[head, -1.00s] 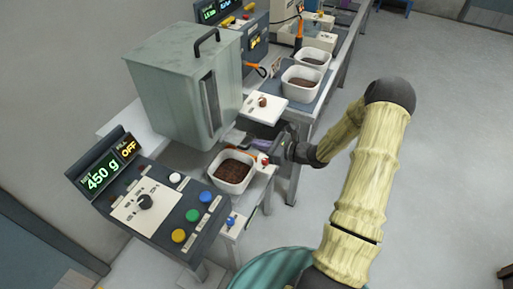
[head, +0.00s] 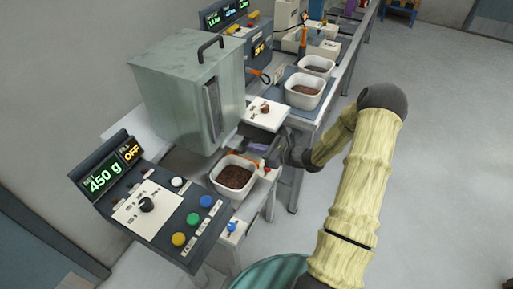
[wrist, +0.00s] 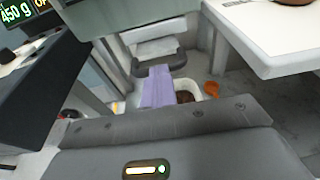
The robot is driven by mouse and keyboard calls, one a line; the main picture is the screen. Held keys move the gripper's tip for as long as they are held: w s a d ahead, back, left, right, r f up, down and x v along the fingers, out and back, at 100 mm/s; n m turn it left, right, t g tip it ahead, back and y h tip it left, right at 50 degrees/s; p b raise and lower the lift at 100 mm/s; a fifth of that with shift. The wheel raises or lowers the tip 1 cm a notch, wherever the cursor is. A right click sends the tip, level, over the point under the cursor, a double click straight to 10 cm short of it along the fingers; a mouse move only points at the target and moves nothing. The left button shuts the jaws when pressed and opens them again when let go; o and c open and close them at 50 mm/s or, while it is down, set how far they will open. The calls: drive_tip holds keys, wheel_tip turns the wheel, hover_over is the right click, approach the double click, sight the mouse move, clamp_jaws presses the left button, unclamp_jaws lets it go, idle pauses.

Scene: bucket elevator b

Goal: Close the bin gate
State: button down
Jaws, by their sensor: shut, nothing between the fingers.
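The bin is a large grey-green metal box (head: 180,95) with a black top handle, left of centre in the head view. I cannot make out its gate for certain; the underside is shadowed. In the wrist view, a pale bracket with a dark rounded bar (wrist: 160,64) lies ahead, under the bin's edge. My gripper (head: 258,147) is low at the bin's right side, beneath a white panel. Its purple fingers (wrist: 158,88) are shut and empty, pointing towards the bar; contact is unclear. An orange part (head: 240,158) shows behind the white tub (head: 216,183), which holds brown granules.
A control console (head: 165,215) reading 450 g and OFF stands at front left. The white panel with a brown knob (head: 265,112) is just above my gripper. More tubs (head: 303,92) stand on the bench behind. The floor at right is clear.

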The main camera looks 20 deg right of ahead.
drive_tip(key=v, duration=1.4)
drive_tip(key=shift+b, duration=0.4)
drive_tip(key=s+a+r+n+g+h+p, duration=0.2)
drive_tip(key=s+a+r+n+g+h, duration=0.1)
drive_tip(key=s+a+n+g, duration=0.9)
wheel_tip(320, 180, up, 9)
drive_tip(key=s+a+n+t+h+p, duration=0.2)
drive_tip(key=n+h, duration=0.5)
drive_tip(key=n, duration=0.8)
drive_tip(key=shift+s+a+t+h, duration=0.3)
drive_tip(key=shift+a+t+h, duration=0.1)
drive_tip(key=shift+t, duration=0.3)
